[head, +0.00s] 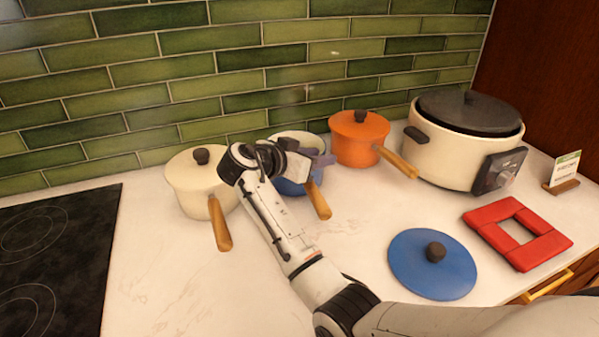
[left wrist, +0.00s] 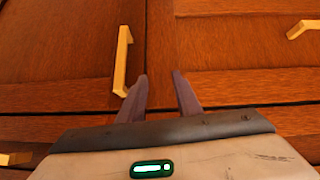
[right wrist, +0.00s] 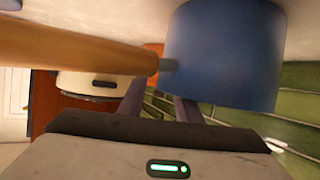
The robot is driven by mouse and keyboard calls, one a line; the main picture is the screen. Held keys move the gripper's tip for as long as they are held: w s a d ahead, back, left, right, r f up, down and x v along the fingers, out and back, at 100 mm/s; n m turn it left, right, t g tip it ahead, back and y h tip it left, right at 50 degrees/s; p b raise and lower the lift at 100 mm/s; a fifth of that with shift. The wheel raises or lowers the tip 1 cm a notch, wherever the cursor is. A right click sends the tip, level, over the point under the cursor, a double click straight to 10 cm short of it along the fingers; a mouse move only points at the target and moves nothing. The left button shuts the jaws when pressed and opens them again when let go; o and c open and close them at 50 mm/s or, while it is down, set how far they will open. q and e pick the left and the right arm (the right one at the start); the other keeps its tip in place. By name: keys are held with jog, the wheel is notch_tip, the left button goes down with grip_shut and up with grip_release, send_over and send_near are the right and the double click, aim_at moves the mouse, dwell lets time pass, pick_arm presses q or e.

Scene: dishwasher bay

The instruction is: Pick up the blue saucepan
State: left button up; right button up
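The blue saucepan (head: 290,187) stands lidless on the counter against the tiled wall, between a cream pan and an orange pan. Its wooden handle (head: 318,204) points toward the front right. My right gripper (head: 322,161) is at its rim above the handle, and my forearm hides part of the pan. In the right wrist view the blue saucepan (right wrist: 222,55) appears inverted, close to the open fingers (right wrist: 160,105); contact cannot be told. The blue lid (head: 410,262) lies on the counter at front right. My left gripper (left wrist: 162,88) is open and empty, facing wooden cabinet doors.
A cream saucepan (head: 185,180) stands left and an orange saucepan (head: 350,145) right. Further right are a slow cooker (head: 440,150), a red square trivet (head: 478,222) and a small card (head: 566,168). A black hob (head: 60,260) is at left. The front-left counter is clear.

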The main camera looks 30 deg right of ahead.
grip_shut()
dwell(1.1)
jog(key=shift+r, duration=0.15)
